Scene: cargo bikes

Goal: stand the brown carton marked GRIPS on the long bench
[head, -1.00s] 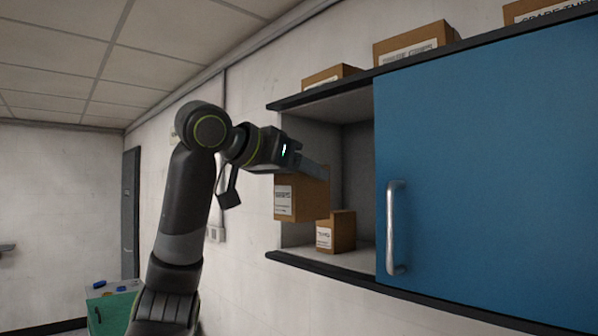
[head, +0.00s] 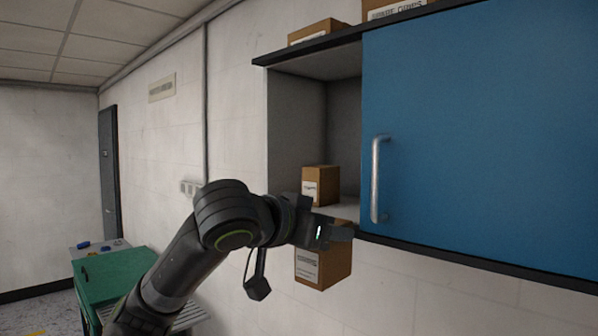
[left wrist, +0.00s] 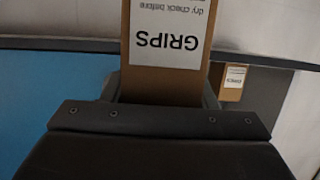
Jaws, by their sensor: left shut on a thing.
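The brown carton marked GRIPS (head: 323,268) hangs from my left gripper (head: 338,233), below and in front of the wall cabinet's bottom edge. Its white label faces out in the head view, and the carton looks upright there. In the left wrist view the carton (left wrist: 167,82) fills the top middle, with GRIPS readable upside down. My left gripper is shut on the carton's upper part; the fingertips are partly hidden. The long bench cannot be made out in the head view. My right gripper is not in view.
A smaller carton (head: 320,186) stands in the open bay of the wall cabinet (head: 296,130). The blue door (head: 480,130) with its handle (head: 378,180) covers the right side. Cartons sit on top. A green cabinet (head: 112,274) stands at lower left.

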